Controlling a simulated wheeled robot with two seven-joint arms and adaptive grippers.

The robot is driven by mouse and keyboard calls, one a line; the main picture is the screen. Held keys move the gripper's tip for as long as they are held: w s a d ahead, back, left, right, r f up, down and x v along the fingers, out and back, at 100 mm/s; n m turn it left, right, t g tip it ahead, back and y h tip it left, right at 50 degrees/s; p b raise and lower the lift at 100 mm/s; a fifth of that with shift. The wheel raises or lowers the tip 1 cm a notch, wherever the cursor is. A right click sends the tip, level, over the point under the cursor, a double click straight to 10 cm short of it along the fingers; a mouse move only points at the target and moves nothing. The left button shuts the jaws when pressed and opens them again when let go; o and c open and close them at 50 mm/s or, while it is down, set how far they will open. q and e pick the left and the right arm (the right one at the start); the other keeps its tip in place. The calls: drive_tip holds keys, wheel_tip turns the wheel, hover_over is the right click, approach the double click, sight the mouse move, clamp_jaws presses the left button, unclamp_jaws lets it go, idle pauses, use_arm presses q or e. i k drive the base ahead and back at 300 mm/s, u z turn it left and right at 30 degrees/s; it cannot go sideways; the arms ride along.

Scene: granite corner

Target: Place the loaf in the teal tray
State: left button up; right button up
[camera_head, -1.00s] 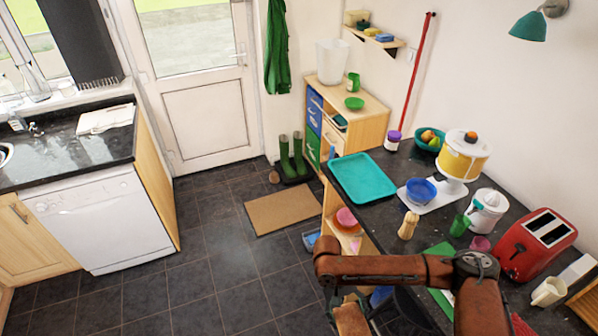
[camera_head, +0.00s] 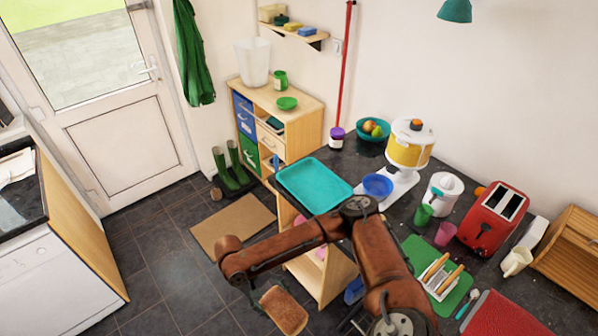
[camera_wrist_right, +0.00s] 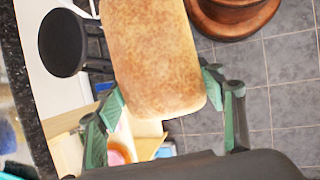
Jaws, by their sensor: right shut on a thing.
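The brown loaf (camera_head: 284,310) hangs over the floor at the bottom of the head view, low and in front of the counter. My right gripper (camera_wrist_right: 165,105) is shut on it, one green finger on each side in the right wrist view, where the loaf (camera_wrist_right: 152,50) shows close up. The teal tray (camera_head: 314,185) lies empty on the near left end of the dark counter. The loaf is apart from the tray, below and left of it. My left gripper is in neither view.
A blue bowl (camera_head: 378,186), a yellow-and-white dispenser (camera_head: 409,150) and a fruit bowl (camera_head: 373,129) stand right of the tray. A red toaster (camera_head: 492,218) and green board (camera_head: 437,272) are farther right. A shelf unit (camera_head: 300,130) stands behind the tray.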

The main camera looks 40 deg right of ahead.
sight(321, 193)
drive_tip(key=i, duration=3.15)
drive_tip(key=z, duration=2.95)
